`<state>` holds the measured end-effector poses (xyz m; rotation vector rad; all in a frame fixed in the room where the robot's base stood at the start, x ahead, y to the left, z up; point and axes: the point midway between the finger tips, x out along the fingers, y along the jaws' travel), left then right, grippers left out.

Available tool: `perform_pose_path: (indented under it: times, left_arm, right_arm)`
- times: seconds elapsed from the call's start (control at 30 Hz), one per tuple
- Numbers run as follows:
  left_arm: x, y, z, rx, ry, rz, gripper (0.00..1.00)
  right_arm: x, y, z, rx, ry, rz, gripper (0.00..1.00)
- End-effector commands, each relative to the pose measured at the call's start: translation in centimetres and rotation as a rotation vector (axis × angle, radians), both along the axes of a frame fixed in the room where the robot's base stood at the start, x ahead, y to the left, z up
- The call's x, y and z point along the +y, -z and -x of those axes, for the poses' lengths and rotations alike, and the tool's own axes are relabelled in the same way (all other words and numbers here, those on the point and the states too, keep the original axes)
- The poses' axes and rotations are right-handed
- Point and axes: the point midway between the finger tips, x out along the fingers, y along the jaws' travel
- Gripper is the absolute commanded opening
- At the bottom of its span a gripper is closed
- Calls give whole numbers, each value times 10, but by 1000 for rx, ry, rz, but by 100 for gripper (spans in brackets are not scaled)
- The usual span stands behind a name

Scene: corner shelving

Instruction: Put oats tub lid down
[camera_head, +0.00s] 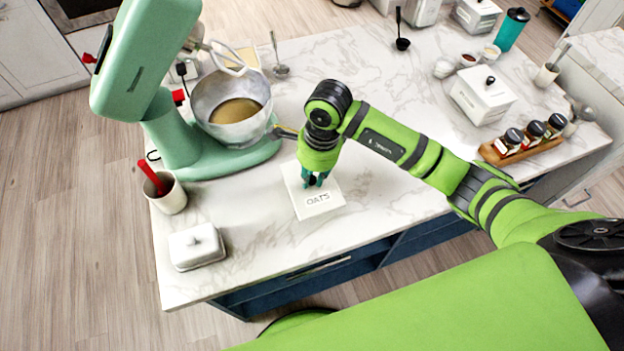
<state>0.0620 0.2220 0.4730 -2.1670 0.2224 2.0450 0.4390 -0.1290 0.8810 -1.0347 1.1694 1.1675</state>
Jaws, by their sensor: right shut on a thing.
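The white oats tub (318,203), marked OATS, stands on the marble counter near its front edge. My right gripper (314,181) is directly above the tub, its fingers pointing down and shut on the dark knob of the lid (296,178). The lid looks to be on or very close to the top of the tub; I cannot tell whether there is a gap. The gripper and wrist hide part of the lid. My left gripper is not in view.
A green stand mixer (160,110) with a metal bowl (232,105) stands left of the gripper. A white butter dish (196,246) and a cup (169,196) are at the front left. A white canister (482,97) and spice rack (522,148) stand right. Counter right of the tub is clear.

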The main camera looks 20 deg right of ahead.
Motion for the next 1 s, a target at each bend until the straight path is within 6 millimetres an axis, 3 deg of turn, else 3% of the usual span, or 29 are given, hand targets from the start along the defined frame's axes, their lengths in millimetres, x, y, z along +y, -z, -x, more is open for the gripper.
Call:
perform_pose_path:
  times: [0.33, 0.63, 0.67, 0.7, 1.0]
  left_arm:
    - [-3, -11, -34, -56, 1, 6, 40]
    - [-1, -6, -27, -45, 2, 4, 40]
    - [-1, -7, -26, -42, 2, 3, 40]
    - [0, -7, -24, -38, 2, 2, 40]
    - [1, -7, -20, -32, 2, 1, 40]
  right_arm:
    - [0, 37, 0, 0, 1, 0, 0]
    - [0, 41, 0, -2, -1, 0, 0]
    - [0, 40, 0, -1, -1, 0, 30]
    - [0, 39, 0, -1, -1, 0, 45]
    - [0, 39, 0, -1, -1, 0, 45]
